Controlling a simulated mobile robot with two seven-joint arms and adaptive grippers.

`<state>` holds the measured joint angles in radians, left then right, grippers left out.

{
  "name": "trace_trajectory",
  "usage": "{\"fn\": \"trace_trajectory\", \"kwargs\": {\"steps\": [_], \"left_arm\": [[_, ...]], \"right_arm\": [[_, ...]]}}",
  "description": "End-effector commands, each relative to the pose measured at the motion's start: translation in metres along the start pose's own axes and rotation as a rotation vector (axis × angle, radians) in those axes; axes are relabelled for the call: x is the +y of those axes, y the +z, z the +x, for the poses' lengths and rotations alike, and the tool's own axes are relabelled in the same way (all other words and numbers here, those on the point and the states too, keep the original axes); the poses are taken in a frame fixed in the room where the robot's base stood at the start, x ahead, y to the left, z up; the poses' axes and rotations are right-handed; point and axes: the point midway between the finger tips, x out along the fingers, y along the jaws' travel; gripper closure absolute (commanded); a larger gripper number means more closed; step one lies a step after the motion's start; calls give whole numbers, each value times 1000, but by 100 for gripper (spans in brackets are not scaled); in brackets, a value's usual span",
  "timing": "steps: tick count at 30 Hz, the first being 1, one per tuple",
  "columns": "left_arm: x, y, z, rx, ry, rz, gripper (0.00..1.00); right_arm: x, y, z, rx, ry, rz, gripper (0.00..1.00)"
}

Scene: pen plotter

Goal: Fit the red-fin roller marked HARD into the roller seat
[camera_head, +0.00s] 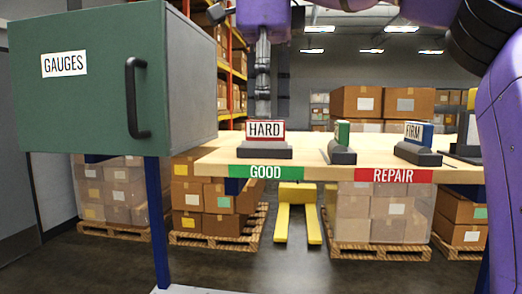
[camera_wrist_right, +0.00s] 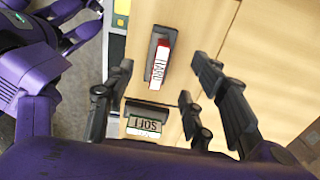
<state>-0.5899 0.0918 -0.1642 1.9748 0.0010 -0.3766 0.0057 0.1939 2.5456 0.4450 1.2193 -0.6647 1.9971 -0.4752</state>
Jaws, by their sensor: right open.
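The red-fin roller marked HARD (camera_head: 265,131) stands in a dark base (camera_head: 264,153) near the table's front edge, above the green GOOD strip. It also shows in the right wrist view (camera_wrist_right: 159,65). My right gripper (camera_head: 262,108) comes down from above, close behind the roller in the head view. In the wrist view its fingers (camera_wrist_right: 160,98) are spread wide and hold nothing; the HARD roller appears beyond the tips, between their lines. At the wrist view's upper left is a purple and black arm part, perhaps my left arm; its fingers are unclear. I cannot identify the roller seat.
A green-fin piece (camera_head: 342,134) stands right of HARD; a SOFT label (camera_wrist_right: 145,124) shows in the wrist view. A blue-fin FIRM piece (camera_head: 418,133) stands farther right. The shut green GAUGES cabinet (camera_head: 90,110) is at left. The wooden table (camera_head: 215,160) is bare left of HARD.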

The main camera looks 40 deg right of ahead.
Motion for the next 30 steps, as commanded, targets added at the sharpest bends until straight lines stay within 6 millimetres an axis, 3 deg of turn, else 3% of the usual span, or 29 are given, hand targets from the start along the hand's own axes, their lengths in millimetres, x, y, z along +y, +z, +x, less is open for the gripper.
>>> {"fn": "trace_trajectory", "kwargs": {"steps": [7, 12, 20, 30], "left_arm": [[4, -25, -1, 39, 5, -6, 66], [11, -22, -2, 29, 15, -14, 66], [12, -8, -3, 4, 15, -17, 66], [7, -8, -5, 6, 11, -9, 66]], "right_arm": [[4, -1, 26, -4, -1, -4, 50], [3, 0, 45, -4, -2, -1, 50], [2, 1, 49, -3, -1, 0, 50], [2, 1, 48, -3, -1, 0, 95]]}}
